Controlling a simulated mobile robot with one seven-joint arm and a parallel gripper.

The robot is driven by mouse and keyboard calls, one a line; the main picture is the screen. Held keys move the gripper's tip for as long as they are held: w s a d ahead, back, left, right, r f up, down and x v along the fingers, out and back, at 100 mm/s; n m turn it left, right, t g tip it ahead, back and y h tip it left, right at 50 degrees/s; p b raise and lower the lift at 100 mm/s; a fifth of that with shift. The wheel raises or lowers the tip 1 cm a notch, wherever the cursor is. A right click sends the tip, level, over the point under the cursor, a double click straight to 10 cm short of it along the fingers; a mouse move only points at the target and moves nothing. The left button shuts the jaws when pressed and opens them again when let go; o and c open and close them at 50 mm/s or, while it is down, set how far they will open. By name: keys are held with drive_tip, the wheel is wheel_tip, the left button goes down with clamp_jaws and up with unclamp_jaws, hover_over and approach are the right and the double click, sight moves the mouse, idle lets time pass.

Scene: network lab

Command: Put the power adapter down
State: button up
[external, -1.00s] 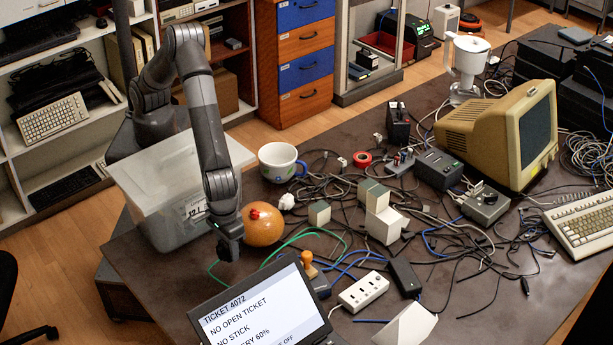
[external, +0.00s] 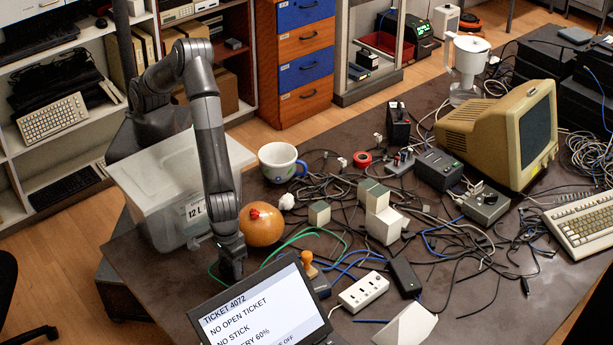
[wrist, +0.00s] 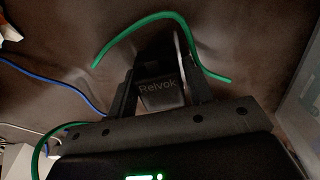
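The power adapter (wrist: 161,94) is a dark block lettered "Relvok" between my two gripper fingers in the wrist view. My gripper (wrist: 160,82) is shut on it, with a finger against each side. In the external view my gripper (external: 232,268) points down, low over the table's near left part, between the clear storage box and the laptop. The adapter is hard to make out there against the dark gripper and table. Whether it touches the table I cannot tell.
The laptop (external: 262,312) stands close on the right, the clear storage box (external: 150,205) on the left. An orange round object (external: 261,230) and a green cable (wrist: 140,22) lie nearby. Tangled cables and a white power strip (external: 363,291) fill the table further right.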

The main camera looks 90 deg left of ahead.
drive_tip(key=shift+o, duration=1.4)
drive_tip(key=shift+r, duration=0.1)
wheel_tip(320, 180, up, 12)
drive_tip(key=shift+r, duration=0.15)
drive_tip(key=w+a+r+m+t, duration=0.1)
drive_tip(key=w+a+r, duration=0.1)
drive_tip(key=a+r, duration=0.6)
drive_tip(key=w+a+r+m+t, duration=0.15)
drive_tip(key=a+r, duration=0.25)
drive_tip(key=a, duration=0.7)
drive_tip(key=w+a+r+m, duration=0.2)
drive_tip(key=a+r, duration=0.4)
drive_tip(key=a, duration=0.4)
drive_tip(key=s+a+r+m+t, duration=0.1)
drive_tip(key=s+a+r, duration=0.15)
drive_tip(key=a, duration=0.45)
drive_tip(key=s+a+r+m+t, duration=0.1)
drive_tip(key=s+a+r, duration=0.15)
drive_tip(key=a, duration=0.45)
drive_tip(key=s+a+f+m+t, duration=0.1)
drive_tip(key=s+a+f+m, duration=0.1)
drive_tip(key=s+a, duration=0.8)
drive_tip(key=shift+s+a+f, duration=0.15)
drive_tip(key=shift+s+a, duration=0.2)
drive_tip(key=shift+s, duration=0.2)
